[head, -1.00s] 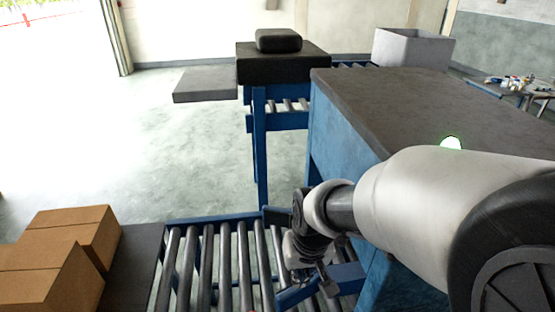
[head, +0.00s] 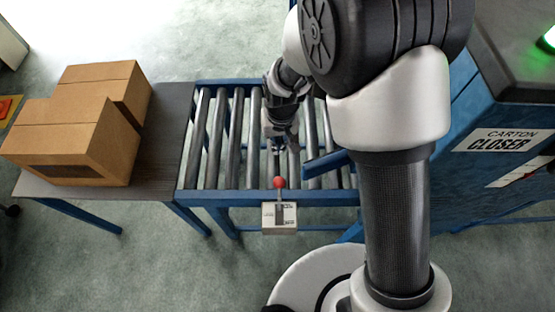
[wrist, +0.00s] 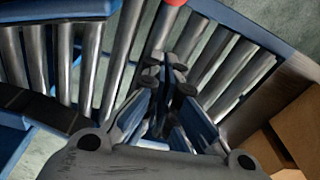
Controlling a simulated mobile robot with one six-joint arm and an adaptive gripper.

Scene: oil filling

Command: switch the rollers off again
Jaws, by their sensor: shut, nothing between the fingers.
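The roller switch is a small pale box (head: 280,217) on the near side of the roller conveyor (head: 230,187). Its lever stands up from the box and ends in a red knob (head: 280,183). My gripper (head: 277,150) is shut and empty, above the rollers and just beyond the knob. In the wrist view my gripper (wrist: 165,75) has its fingers together over the rollers, and the red knob (wrist: 172,2) is cut off at the top edge. I cannot tell whether the fingers touch the knob. The lettering on the switch box is too small to read.
Two cardboard cartons (head: 75,135) stand on a dark table (head: 170,125) left of the rollers. The blue carton closer (head: 475,170) stands at right, with a lit green lamp (head: 548,38). A blue bar (head: 325,162) crosses the rollers near my gripper. Open floor lies in front.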

